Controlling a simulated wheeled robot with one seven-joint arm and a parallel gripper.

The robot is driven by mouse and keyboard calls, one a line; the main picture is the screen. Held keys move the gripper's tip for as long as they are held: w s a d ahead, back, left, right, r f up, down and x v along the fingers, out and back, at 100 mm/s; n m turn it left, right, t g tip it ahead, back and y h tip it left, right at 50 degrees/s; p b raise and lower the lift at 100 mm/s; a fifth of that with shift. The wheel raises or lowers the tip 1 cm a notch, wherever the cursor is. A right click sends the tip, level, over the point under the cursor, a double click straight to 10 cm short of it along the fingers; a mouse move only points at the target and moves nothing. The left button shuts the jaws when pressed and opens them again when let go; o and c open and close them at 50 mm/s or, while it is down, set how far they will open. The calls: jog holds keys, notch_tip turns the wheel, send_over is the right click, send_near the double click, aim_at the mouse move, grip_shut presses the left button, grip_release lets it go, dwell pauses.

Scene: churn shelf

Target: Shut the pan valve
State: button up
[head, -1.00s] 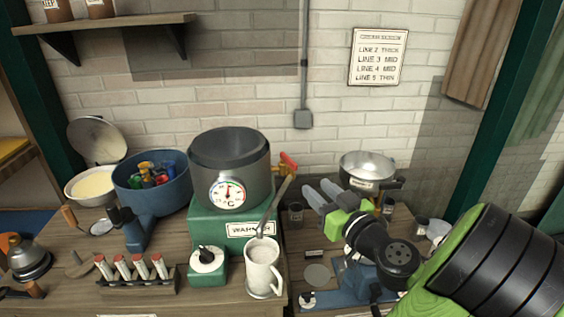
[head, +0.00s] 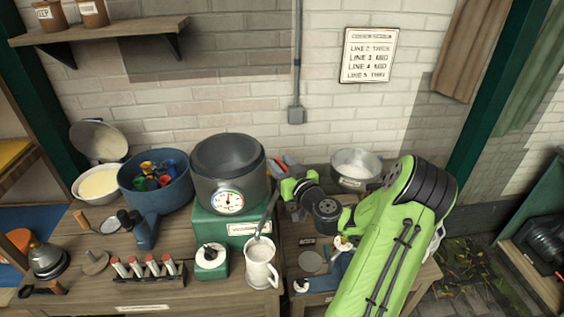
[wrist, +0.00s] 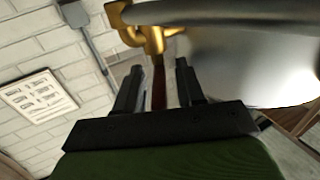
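The grey pan (head: 228,165) with a round dial gauge stands on a green warmer box. Its brass valve (wrist: 150,30) shows in the wrist view at the pan's side, with a dark red handle (wrist: 158,88) pointing down. My gripper (head: 284,168) is at the pan's right side in the head view, where it largely hides the valve. In the wrist view my gripper (wrist: 157,80) is open, with the handle between its fingers and gaps visible at both sides. I cannot tell how deep the handle sits, or whether the valve is open.
A white jug (head: 261,268) with a grey rod stands in front of the warmer (head: 210,226). A small metal pot (head: 356,167) stands right of my gripper. A blue tub (head: 150,200) is left of the pan. The wall sign (head: 369,55) hangs behind.

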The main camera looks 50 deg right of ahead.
grip_shut()
jog(key=h+b, duration=0.1)
jog(key=m+b, duration=0.1)
jog(key=b, duration=0.1)
jog(key=shift+w+a+f+g+h, duration=0.1)
jog(key=shift+a+f+g+h, duration=0.2)
jog(key=shift+h, duration=0.1)
jog(key=h, duration=0.1)
jog(key=m+g, duration=0.1)
jog(key=m+h, duration=0.1)
jog(key=shift+w+a+r+h, duration=0.15)
jog(key=shift+a+r+h, duration=0.1)
jog(key=shift+r+h, duration=0.05)
jog(key=shift+r+m+g+h+p, duration=0.15)
jog(key=shift+m+g+h+p, duration=0.35)
jog(key=shift+p, duration=0.55)
jog(key=shift+d+m+g+h+p, duration=0.1)
jog(key=shift+m+g+h+p, duration=0.4)
jog(key=shift+p, duration=0.4)
grip_release()
